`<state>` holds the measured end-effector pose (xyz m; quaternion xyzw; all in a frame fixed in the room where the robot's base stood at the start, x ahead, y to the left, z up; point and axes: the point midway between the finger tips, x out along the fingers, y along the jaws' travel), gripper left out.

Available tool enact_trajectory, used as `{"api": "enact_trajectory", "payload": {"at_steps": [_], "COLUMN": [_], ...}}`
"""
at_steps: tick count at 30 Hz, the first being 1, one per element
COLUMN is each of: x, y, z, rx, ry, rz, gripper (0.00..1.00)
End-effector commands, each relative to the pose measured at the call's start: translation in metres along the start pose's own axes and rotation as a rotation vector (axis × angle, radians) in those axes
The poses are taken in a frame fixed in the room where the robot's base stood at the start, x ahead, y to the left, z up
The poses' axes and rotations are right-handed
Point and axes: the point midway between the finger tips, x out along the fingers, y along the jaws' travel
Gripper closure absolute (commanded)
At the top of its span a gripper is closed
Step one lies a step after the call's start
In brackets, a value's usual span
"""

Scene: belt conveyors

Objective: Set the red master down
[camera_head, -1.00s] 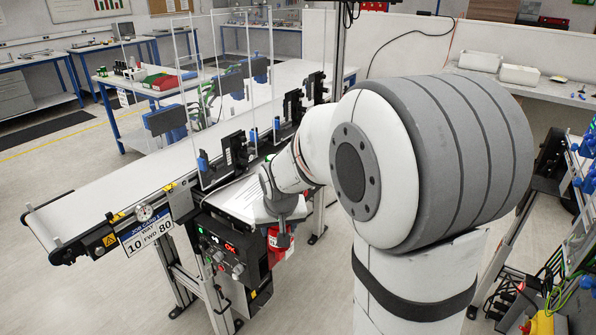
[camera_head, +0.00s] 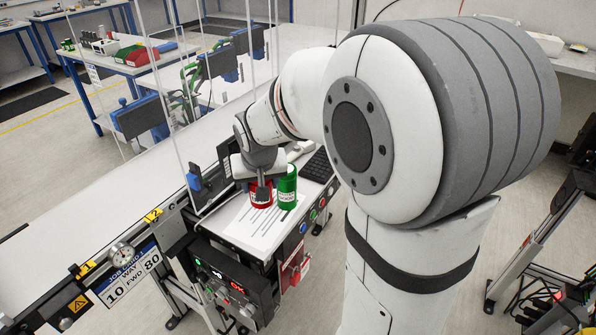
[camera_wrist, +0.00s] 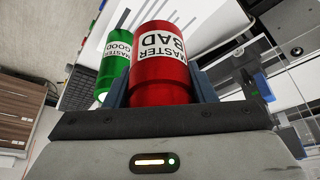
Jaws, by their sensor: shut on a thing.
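The red master (camera_head: 262,194) is a red cylinder just above or on the white sheet of the small shelf (camera_head: 238,226) beside the conveyor; I cannot tell whether it touches. My gripper (camera_head: 263,188) is shut on it from above. In the wrist view the red master (camera_wrist: 162,75) sits between the jaws, its label reading "MASTER BAD". The green master (camera_head: 287,187) stands upright close to its right. In the wrist view the green master (camera_wrist: 116,62), labelled "MASTER GOOD", is behind and left of the red one.
A black keyboard (camera_head: 317,166) lies behind the green master. Clear guard panels and a dark sensor bracket (camera_head: 205,188) stand on the left along the conveyor belt (camera_head: 95,222). A control box (camera_head: 236,284) with buttons hangs in front. The sheet's front part is bare.

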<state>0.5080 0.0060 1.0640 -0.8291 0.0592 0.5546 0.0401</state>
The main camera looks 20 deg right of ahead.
Motion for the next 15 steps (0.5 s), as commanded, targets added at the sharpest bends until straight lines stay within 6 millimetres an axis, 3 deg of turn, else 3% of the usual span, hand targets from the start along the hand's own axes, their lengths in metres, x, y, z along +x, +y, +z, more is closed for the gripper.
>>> {"api": "enact_trajectory", "payload": {"at_steps": [6,15], "x": [0.036,0.069], "y": [0.003,0.004], "z": [0.015,0.029], "rx": [0.006,0.008], "ry": [-0.006,-0.005], "rz": [0.004,0.004], "gripper": [0.83,0.83]}}
